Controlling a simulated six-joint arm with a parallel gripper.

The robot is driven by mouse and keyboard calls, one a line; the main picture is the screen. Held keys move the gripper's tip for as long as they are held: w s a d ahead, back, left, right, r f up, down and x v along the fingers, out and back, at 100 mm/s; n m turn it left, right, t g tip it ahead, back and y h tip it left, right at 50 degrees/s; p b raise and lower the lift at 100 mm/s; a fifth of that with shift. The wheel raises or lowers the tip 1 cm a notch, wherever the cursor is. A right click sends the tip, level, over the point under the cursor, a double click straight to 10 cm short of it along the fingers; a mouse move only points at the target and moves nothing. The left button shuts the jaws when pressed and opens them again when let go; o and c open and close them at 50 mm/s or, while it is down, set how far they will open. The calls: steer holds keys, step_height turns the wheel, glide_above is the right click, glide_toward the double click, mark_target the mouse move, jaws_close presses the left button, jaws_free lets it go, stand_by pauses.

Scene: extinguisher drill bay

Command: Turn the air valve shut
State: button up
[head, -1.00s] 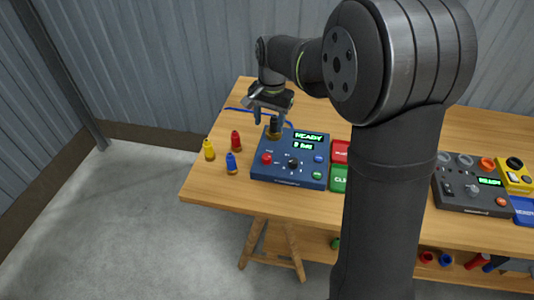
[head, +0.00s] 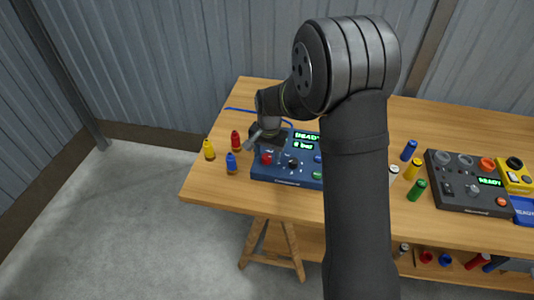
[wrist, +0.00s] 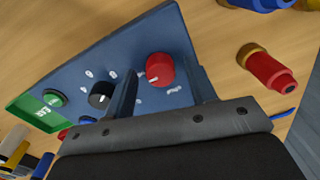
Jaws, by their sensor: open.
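The blue control box (head: 303,177) stands on the bench with a green-lit display reading READY above a bar figure. A red round knob (wrist: 159,69), apparently the air valve, sits on its face; its label is too small to read. It also shows in the head view (head: 266,158). My gripper (wrist: 165,74) is open, tilted over the box, with its fingers on either side of the red knob. Whether they touch it I cannot tell. In the head view my gripper (head: 257,137) is close above the knob. A black pointer knob (wrist: 101,95) is just left of one finger.
Yellow (head: 209,149), red (head: 236,141) and blue (head: 231,163) fittings stand left of the box. A blue hose (head: 240,110) lies behind. A grey console (head: 465,190) and several coloured cylinders are to the right. My arm hides the middle bench.

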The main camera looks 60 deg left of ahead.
steer(key=c, duration=1)
steer(key=shift+o, duration=0.2)
steer(key=n, duration=0.4)
steer(key=shift+n, duration=0.3)
steer(key=n, duration=0.4)
steer(key=shift+n, duration=0.3)
steer(key=n, duration=0.4)
steer(key=shift+w+n+h, duration=0.1)
steer(key=shift+n+h, duration=0.2)
steer(key=shift+h, duration=0.1)
steer(key=shift+a+n, duration=0.1)
steer(key=shift+n, duration=2)
